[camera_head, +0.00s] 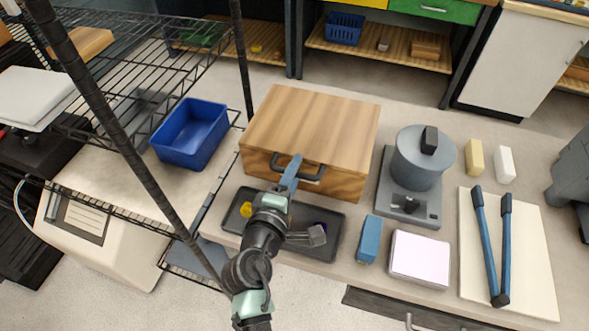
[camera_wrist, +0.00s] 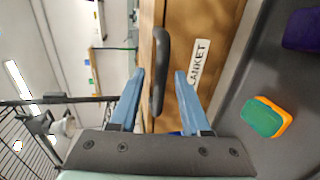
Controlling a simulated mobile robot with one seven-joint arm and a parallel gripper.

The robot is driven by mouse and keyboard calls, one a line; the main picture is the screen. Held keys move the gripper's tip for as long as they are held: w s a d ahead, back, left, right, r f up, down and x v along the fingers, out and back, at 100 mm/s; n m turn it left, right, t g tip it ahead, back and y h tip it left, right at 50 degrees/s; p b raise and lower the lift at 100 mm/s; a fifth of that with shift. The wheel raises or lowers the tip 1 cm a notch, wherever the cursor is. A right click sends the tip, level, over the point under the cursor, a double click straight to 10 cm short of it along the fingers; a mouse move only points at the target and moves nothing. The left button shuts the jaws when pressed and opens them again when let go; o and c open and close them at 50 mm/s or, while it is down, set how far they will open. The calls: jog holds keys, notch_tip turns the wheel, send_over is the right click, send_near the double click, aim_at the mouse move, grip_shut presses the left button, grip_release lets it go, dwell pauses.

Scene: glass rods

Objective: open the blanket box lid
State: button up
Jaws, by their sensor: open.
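The blanket box (camera_head: 312,125) is a wooden box with its lid shut, standing on the bench in the head view. A dark handle (camera_head: 313,180) is on its front face, and it also shows in the wrist view (camera_wrist: 161,60). A white label (camera_wrist: 199,62) reading "LANKET", partly covered, is on the box front. My gripper (camera_head: 292,170) is at the handle, with blue fingers. In the wrist view my gripper (camera_wrist: 160,76) is open, one finger on each side of the handle. I cannot tell whether either finger touches it.
A dark tray (camera_head: 325,245) with a yellow-green sponge (camera_wrist: 266,117) lies in front of the box. A grey hotplate with a pot (camera_head: 418,160) stands close to its right. A wire rack with a blue bin (camera_head: 190,133) is to the left.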

jog(key=shift+w+d, duration=0.1)
jog(key=shift+w, duration=0.1)
grip_shut()
dwell(1.4)
